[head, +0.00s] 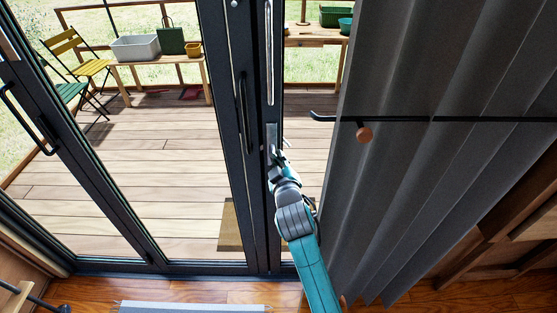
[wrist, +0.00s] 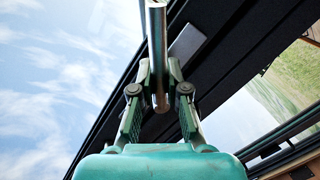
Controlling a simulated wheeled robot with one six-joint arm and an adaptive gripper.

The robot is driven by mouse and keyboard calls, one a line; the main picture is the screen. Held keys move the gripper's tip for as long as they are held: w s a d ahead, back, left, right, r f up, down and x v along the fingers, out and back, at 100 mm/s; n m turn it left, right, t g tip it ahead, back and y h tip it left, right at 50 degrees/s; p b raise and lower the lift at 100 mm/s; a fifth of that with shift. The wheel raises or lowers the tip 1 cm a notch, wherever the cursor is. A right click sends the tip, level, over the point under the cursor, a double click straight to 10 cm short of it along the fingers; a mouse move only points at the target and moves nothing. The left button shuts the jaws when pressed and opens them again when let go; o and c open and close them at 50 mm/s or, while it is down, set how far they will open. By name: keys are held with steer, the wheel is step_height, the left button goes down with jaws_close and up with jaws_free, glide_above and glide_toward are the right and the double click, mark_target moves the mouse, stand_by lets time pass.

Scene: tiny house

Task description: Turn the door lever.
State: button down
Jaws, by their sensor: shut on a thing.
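The door lever (wrist: 157,45) is a shiny metal bar in the wrist view, running down from the top edge between my fingers. My gripper (wrist: 158,78) is shut on it, with one finger on each side. In the head view my gripper (head: 275,153) is at the dark-framed glass door, just below a pale metal lock plate (head: 271,132). There the gripper hides most of the lever. The glass door (head: 263,215) looks closed or nearly so; I cannot tell whether it is latched.
A grey pleated curtain (head: 420,70) hangs close to the right of my arm, with a black rod and round wooden knob (head: 364,134) in front. Other door panels have black pull handles (head: 243,100). Outside is a wooden deck with a doormat (head: 229,228), bench and chairs.

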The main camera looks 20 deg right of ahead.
steer(key=c, duration=1.2)
jaws_free()
steer(key=shift+o, duration=0.2)
steer(key=s+a+r, duration=0.1)
steer(key=s+a, duration=0.1)
steer(key=s, duration=0.9)
steer(key=shift+s+r, duration=0.2)
steer(key=shift+s, duration=0.2)
